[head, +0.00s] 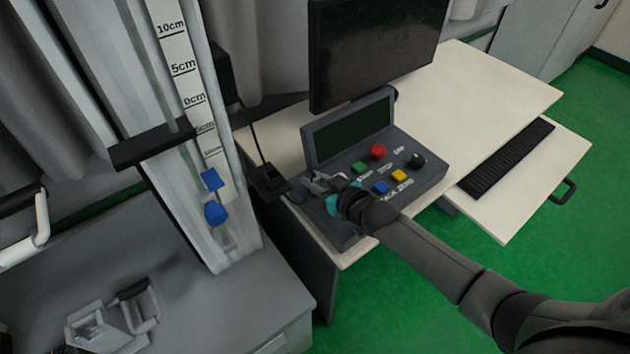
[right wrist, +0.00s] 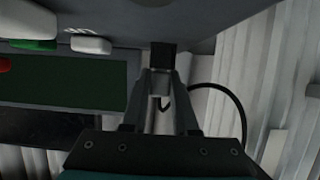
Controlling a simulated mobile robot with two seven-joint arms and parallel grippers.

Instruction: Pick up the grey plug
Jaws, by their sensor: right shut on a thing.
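My right gripper (head: 322,185) is at the left end of the grey control box (head: 345,232), low over its top. In the right wrist view its fingers (right wrist: 160,88) are closed together on a small grey piece, which looks like the grey plug (right wrist: 160,84). A dark block (right wrist: 163,58) sits right at the fingertips, against the box. I cannot tell whether the plug is seated in it. A black cable (right wrist: 241,112) loops to the right behind the fingers. In the head view the plug is hidden by the gripper.
The box carries a screen (head: 352,130) and several coloured buttons, including a red one (head: 378,151). A black block (head: 268,182) with a cable stands at the desk's left edge. A monitor (head: 375,50) and keyboard (head: 506,156) are behind and right. The scaled tower (head: 235,240) stands left.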

